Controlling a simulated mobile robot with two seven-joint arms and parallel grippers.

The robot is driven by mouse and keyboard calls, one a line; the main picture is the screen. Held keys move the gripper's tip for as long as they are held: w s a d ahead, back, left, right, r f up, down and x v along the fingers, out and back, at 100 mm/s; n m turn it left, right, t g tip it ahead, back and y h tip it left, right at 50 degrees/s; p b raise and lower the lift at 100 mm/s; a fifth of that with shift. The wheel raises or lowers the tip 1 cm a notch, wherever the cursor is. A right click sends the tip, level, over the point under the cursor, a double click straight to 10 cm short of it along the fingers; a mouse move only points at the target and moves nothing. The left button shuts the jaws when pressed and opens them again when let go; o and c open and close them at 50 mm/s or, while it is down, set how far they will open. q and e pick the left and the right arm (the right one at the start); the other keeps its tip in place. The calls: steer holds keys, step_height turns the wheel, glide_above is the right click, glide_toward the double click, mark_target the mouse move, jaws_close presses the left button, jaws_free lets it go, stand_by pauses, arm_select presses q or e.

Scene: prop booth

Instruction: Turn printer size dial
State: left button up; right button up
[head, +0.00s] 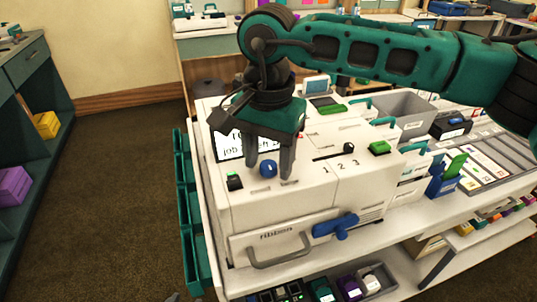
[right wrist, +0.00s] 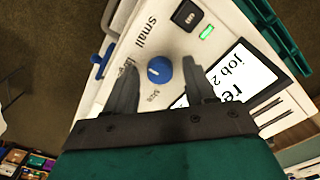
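The blue round size dial (head: 268,169) sits on the sloped top of the white printer (head: 310,205). In the right wrist view the dial (right wrist: 159,70) has a short white mark, with "small" printed beside it and another label partly hidden by a finger. My right gripper (head: 270,170) points down at the dial. Its two fingers (right wrist: 160,78) are open, one on each side of the dial, with a small gap visible on both sides. A small grey tip (head: 173,297) at the bottom edge may be my left gripper; its state does not show.
A black switch with a green light (head: 234,182), a screen (head: 240,146), a slider (head: 335,154) marked 1 2 3 and a green button (head: 379,147) share the printer top. A blue lever (head: 336,226) and ribbon drawer handle (head: 278,254) are on the front.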

steer(key=c, duration=1)
steer(key=shift+o, duration=0.2)
steer(key=shift+f+m+b, duration=0.1)
steer(key=shift+m+b, duration=0.55)
steer(key=shift+m, duration=0.05)
steer(key=shift+m+b, duration=0.8)
steer(key=shift+m, duration=0.4)
steer(key=m+b, duration=0.1)
steer(key=m, duration=0.2)
steer(key=shift+b, duration=0.3)
steer(key=shift+m+b, duration=0.35)
steer(key=shift+m, duration=0.85)
